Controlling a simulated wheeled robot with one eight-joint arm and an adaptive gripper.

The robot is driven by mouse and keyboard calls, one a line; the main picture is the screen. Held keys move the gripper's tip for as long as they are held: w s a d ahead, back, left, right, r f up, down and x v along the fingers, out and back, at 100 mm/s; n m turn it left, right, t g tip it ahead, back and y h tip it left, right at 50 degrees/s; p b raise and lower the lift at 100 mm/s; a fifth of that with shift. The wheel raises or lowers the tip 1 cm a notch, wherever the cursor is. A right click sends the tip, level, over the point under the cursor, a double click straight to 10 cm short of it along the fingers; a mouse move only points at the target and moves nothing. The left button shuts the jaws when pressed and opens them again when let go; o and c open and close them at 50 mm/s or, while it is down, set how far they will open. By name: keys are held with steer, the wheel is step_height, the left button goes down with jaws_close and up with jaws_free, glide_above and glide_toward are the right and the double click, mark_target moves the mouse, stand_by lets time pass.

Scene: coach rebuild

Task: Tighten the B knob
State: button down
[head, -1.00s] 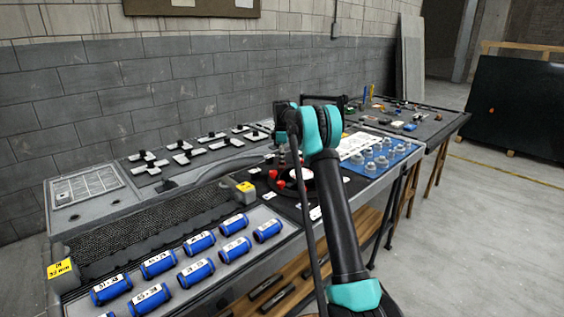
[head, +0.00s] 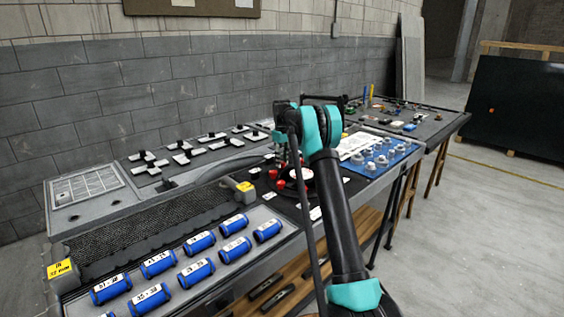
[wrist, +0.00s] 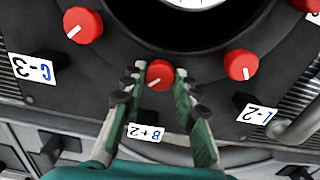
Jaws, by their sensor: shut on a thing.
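The B knob (wrist: 160,75) is a red round knob with a white pointer line, in the wrist view at the middle. Its label, reading "B+2" (wrist: 145,131), lies upside down just below it. My gripper (wrist: 155,72) has its two green fingers on either side of the knob, shut on it. In the head view my gripper (head: 284,150) is over the dark round fixture on the bench, and my arm partly hides that spot. The B knob cannot be made out clearly there.
In the head view, blue cylinders (head: 197,271) lie at the front left and a blue board (head: 385,157) at the right.

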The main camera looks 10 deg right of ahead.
mark_target(282, 163)
steer(key=m, duration=0.4)
steer(key=shift+m, duration=2.6)
steer(key=c, duration=1.2)
jaws_free()
steer(key=shift+o, duration=0.2)
steer(key=shift+r, duration=0.15)
step_height(282, 163, up, 12)
